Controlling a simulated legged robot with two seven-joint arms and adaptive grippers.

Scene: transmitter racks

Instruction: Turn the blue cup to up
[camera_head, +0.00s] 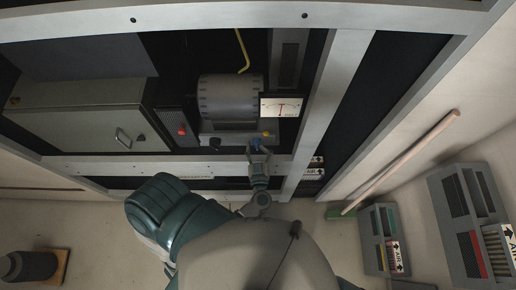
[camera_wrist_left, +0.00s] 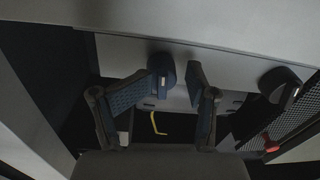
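A blue knob (camera_head: 257,146), which fits the task's blue cup, is on the front edge of the grey panel below the drum, partly hidden by my left gripper (camera_head: 259,156). In the left wrist view the knob (camera_wrist_left: 160,76) looks dark blue, with a small white mark near its lower end. My left gripper (camera_wrist_left: 169,78) is open there, one finger on each side of the knob. The left finger is very near it; contact cannot be told. A gap shows on the right side. My right gripper is not seen.
A white dial gauge (camera_head: 281,108) stands above. The grey frame rail (camera_head: 225,168) crosses in front. A wooden-handled broom (camera_head: 405,160) leans at right.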

